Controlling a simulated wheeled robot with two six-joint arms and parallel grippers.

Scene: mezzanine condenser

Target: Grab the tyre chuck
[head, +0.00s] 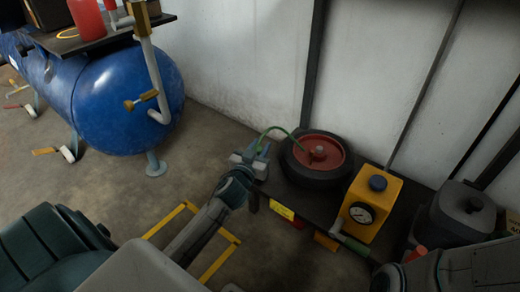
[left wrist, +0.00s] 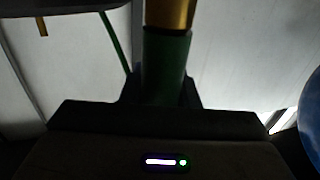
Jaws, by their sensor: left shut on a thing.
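The tyre chuck (left wrist: 167,62) shows in the left wrist view as a green grip with a brass part above it. It stands between the dark jaws of my left gripper (left wrist: 164,92), which is shut on it. In the head view my left gripper (head: 254,162) is just left of the wheel, and it hides most of the chuck. A thin green hose (head: 282,129) arches from the gripper toward the wheel (head: 301,175), which has a black tyre and red hub. My right gripper is not in view.
A yellow box (head: 381,219) with a round gauge stands right of the wheel on a dark low surface (head: 285,231). A dark grey canister (head: 464,209) is at far right. A big blue tank (head: 125,92) is at left. Open floor (head: 205,150) lies between.

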